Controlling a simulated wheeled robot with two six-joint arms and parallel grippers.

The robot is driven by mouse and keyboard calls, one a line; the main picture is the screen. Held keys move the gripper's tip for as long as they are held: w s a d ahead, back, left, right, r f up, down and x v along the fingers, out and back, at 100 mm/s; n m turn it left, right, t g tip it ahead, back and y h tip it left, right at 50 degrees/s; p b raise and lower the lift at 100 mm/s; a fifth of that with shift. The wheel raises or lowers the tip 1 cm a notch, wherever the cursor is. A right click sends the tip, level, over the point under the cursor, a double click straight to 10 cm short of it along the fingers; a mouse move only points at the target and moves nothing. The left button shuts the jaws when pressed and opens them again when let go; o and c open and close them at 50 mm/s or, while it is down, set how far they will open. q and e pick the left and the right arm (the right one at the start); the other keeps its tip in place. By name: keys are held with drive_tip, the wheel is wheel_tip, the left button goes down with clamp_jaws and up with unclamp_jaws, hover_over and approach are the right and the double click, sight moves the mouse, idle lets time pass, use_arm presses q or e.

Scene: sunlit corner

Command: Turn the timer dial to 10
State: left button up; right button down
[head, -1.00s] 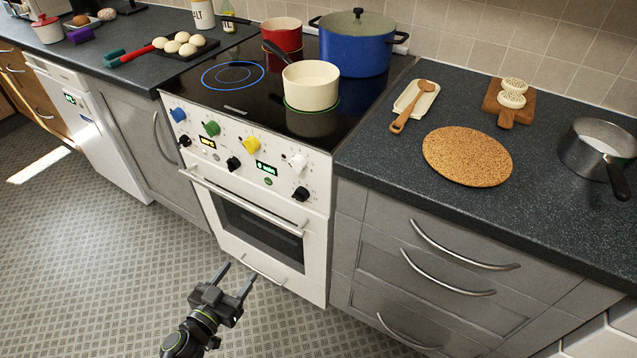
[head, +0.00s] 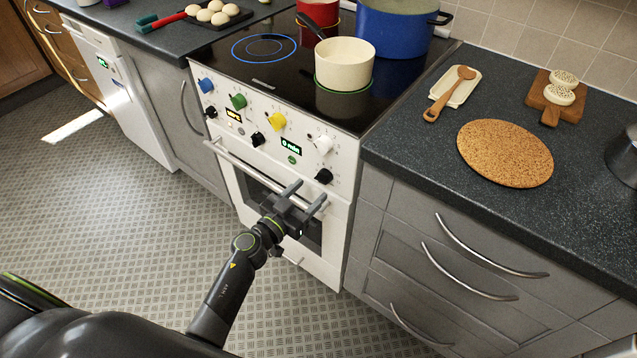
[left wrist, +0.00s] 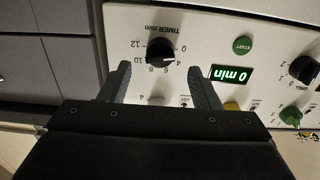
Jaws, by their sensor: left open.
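The black timer dial (head: 324,176) is at the lower right of the cooker's white front panel. In the left wrist view, upside down, the dial (left wrist: 160,50) sits under the words TIMER min, inside a scale of even numbers from 0 to 12. The green display (left wrist: 231,74) reads 0 min; it also shows in the head view (head: 291,146). My left gripper (head: 305,195) is open and empty, just below the dial in the head view. In the wrist view the dial lies between and slightly beyond its fingertips, with no contact visible.
The green START button (left wrist: 243,45) is beside the display. A white knob (head: 323,145), a yellow knob (head: 278,121) and another black knob (head: 258,139) are near the dial. The oven handle (head: 255,170) runs below the panel. A cream pan (head: 344,66) stands on the hob.

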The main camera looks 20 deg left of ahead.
sight(320, 182)
use_arm(q)
drive_tip(key=x, duration=0.4)
drive_tip(key=shift+w+d+b, duration=0.15)
drive_tip(key=shift+w+b, duration=0.2)
drive_tip(key=shift+c, duration=0.9)
drive_tip(key=c, duration=0.8)
use_arm(e)
drive_tip(key=shift+w+d+f, duration=0.2)
drive_tip(key=shift+d+f, duration=0.05)
drive_tip(key=shift+w+r, duration=0.1)
drive_tip(key=shift+w, duration=0.05)
